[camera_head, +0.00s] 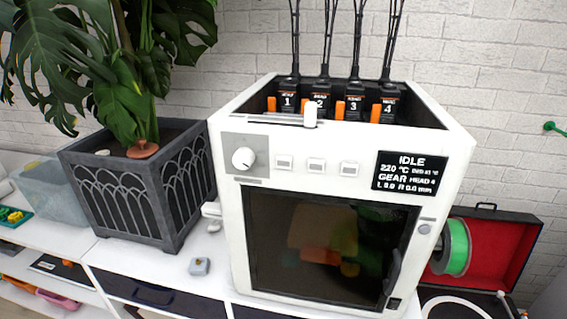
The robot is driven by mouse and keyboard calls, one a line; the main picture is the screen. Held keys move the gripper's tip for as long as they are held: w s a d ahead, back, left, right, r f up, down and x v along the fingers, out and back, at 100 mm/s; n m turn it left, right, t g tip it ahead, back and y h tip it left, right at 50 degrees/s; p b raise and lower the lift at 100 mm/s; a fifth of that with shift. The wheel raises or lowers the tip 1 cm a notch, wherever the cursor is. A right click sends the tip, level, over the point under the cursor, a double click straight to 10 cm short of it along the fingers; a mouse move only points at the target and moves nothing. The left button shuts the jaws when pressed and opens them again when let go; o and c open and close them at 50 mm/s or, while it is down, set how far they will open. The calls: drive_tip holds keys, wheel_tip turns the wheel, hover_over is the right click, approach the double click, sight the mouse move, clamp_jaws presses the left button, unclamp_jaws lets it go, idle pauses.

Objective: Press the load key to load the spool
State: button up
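A white 3D printer (228,225) stands on the white cabinet. Its upper front panel has a round knob (243,158) and a row of three small keys: a left key (284,162), a middle key (316,165) and a right key (349,169). Any markings on the keys are too small to read, so I cannot tell which is the load key. The black display (410,172) reads IDLE, 220 °C, GEAR HEAD 4. A green spool (457,247) with a pale flange sits at the printer's right side. My gripper is not in view.
A dark planter (130,190) with a large leafy plant stands left of the printer. A small grey object (200,266) lies on the cabinet top in front. An open red-lined case (505,250) is at the right. The space before the keys looks clear.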

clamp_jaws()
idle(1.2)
